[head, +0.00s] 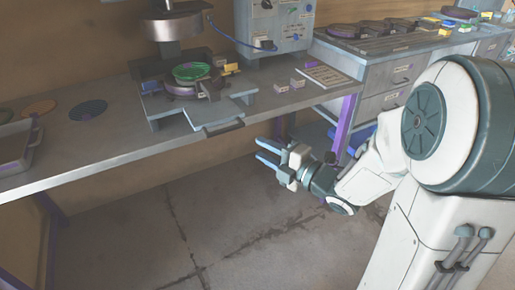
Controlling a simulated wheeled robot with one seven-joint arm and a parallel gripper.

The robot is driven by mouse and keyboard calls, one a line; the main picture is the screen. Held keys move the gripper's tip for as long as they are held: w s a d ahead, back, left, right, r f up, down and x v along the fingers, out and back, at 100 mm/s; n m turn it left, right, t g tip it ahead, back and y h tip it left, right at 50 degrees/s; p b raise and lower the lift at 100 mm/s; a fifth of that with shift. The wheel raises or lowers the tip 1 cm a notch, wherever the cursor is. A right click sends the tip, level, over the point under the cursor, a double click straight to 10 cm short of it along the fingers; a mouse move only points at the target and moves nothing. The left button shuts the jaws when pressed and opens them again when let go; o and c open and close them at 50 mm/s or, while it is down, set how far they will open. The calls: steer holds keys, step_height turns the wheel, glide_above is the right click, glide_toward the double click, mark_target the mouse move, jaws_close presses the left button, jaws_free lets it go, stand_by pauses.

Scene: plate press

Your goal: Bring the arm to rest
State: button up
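My gripper (262,155) is at the end of my white and grey arm, in the middle of the head view. It appears in front of the grey workbench's (80,168) near edge, with the floor behind it. Its two blue fingers are spread apart, and nothing shows between them. The plate press (172,22) stands on the bench at the upper middle. A green disc (191,71) lies on the press's lower part, under the round press head. The gripper is apart from the press.
Blue (87,110) and orange (39,108) discs lie at the left, near a grey tray (18,147). A drawer cabinet (393,75) stands at the right. The floor (190,225) below the bench is open.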

stand_by(0.5)
steer(key=d+r+m+h+p, duration=1)
steer(key=d+m+h, duration=0.35)
steer(key=m, duration=0.35)
steer(key=s+r+m+g+p, duration=0.2)
steer(key=s+m+g+p, duration=0.2)
steer(key=s, duration=0.4)
steer(key=s+a+r+m+g+p, duration=0.1)
steer(key=s+r+m+g+p, duration=0.2)
steer(key=s+m, duration=0.4)
steer(key=shift+s+a+r+g+p, duration=0.2)
steer(key=shift+s+a+g+p, duration=0.1)
steer(key=shift+s+g+p, duration=0.65)
